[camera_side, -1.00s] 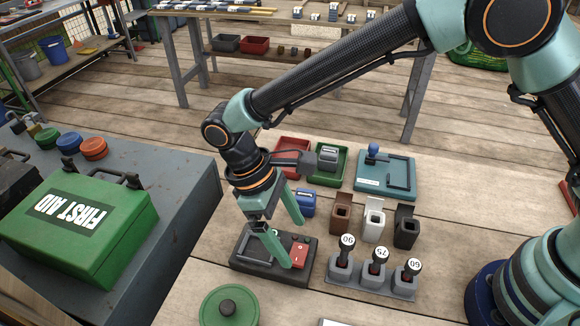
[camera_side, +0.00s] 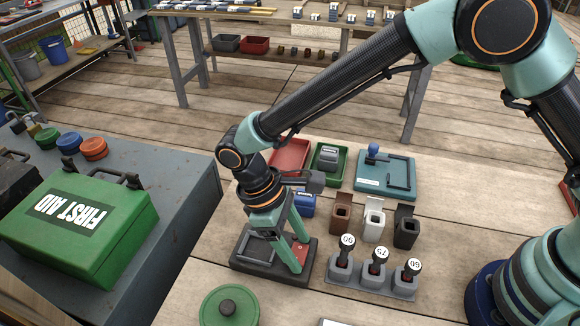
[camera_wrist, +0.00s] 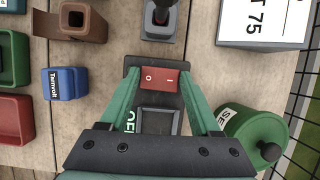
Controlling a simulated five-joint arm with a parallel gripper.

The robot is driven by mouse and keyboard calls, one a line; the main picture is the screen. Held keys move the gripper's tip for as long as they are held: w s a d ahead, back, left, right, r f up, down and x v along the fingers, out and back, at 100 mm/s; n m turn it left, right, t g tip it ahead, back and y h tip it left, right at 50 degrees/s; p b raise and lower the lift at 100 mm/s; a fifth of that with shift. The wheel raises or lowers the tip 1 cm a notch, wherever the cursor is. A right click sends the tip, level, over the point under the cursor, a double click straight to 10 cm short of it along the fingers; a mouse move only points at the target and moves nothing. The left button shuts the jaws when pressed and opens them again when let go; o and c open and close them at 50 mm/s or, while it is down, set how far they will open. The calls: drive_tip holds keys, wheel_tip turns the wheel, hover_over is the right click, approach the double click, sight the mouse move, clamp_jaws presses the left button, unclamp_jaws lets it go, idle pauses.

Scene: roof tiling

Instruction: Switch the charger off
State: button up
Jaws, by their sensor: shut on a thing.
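The charger (camera_side: 241,262) is a dark flat unit with a square cradle frame, lying on the wooden bench. Its red rocker switch (camera_wrist: 158,79), marked O and I, shows at its end in the wrist view. My gripper (camera_side: 299,268) is down at the switch end of the charger. In the wrist view my gripper (camera_wrist: 159,78) has one finger on each side of the switch, shut on it. The fingers hide part of the switch in the side view. I cannot tell which side of the rocker is pressed down.
A rack with posts numbered 90, 75 and 60 (camera_side: 372,284) stands close right of the charger. A blue block (camera_side: 303,205), red tray (camera_side: 290,154) and green tray (camera_side: 328,164) are behind. A first aid box (camera_side: 80,227) is at left.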

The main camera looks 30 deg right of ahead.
drive_tip(key=shift+w+d, duration=0.1)
drive_tip(key=o, duration=1.4)
drive_tip(key=shift+c, duration=0.2)
drive_tip(key=v, duration=1.2)
drive_tip(key=shift+d+r, duration=0.15)
